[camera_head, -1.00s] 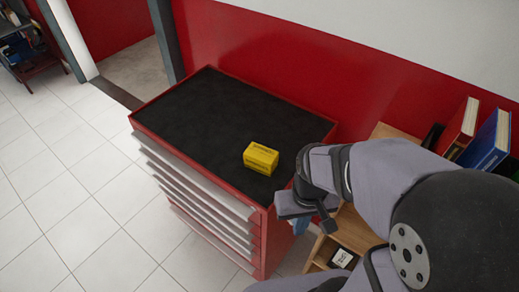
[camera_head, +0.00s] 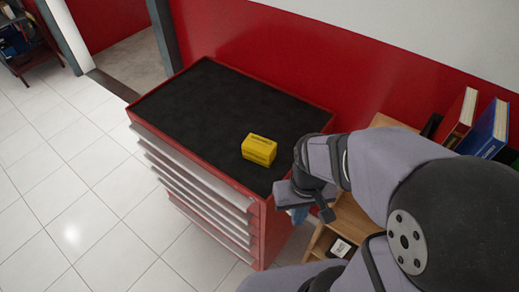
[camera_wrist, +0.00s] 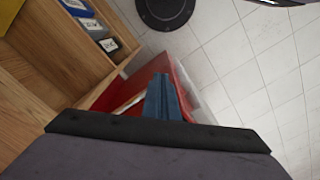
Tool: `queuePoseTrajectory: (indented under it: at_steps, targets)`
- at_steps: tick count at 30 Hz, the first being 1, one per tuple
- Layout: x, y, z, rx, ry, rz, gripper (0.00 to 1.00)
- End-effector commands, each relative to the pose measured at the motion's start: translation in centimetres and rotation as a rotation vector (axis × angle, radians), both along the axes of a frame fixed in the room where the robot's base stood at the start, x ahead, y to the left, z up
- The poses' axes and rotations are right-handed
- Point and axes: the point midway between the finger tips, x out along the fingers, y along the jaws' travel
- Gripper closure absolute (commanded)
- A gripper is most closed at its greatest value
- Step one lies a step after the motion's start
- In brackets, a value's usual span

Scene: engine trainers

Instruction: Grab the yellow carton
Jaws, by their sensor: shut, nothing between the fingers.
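The yellow carton (camera_head: 259,149) sits on the black top of the red tool cabinet (camera_head: 215,112), near its right front part. My gripper (camera_head: 300,214) hangs to the right of the carton, beside the cabinet's right edge and apart from the carton. In the wrist view, the blue fingers (camera_wrist: 162,98) are together with nothing between them. They point down past the red cabinet side toward the floor. The carton does not show in the wrist view.
A wooden shelf unit (camera_head: 352,226) stands close to the right of the cabinet, with red (camera_head: 458,117) and blue (camera_head: 485,128) binders at the far right. A red wall runs behind. The rest of the cabinet top is clear. A round black object (camera_wrist: 165,12) is on the tiled floor.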

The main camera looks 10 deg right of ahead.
Motion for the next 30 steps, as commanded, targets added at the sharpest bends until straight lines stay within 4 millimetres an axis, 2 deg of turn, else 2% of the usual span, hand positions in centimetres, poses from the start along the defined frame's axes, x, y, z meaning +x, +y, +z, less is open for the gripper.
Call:
queuePoseTrajectory:
  at_steps: [2,14,24,30]
  targets:
    - [0.0,0.0,0.0,0.0,0.0,0.0,1.0]
    - [0.0,0.0,0.0,0.0,0.0,0.0,0.04]
    - [0.0,0.0,0.1,0.0,-0.001,0.0,0.04]
    - [0.2,0.0,1.7,0.0,-0.006,0.0,0.04]
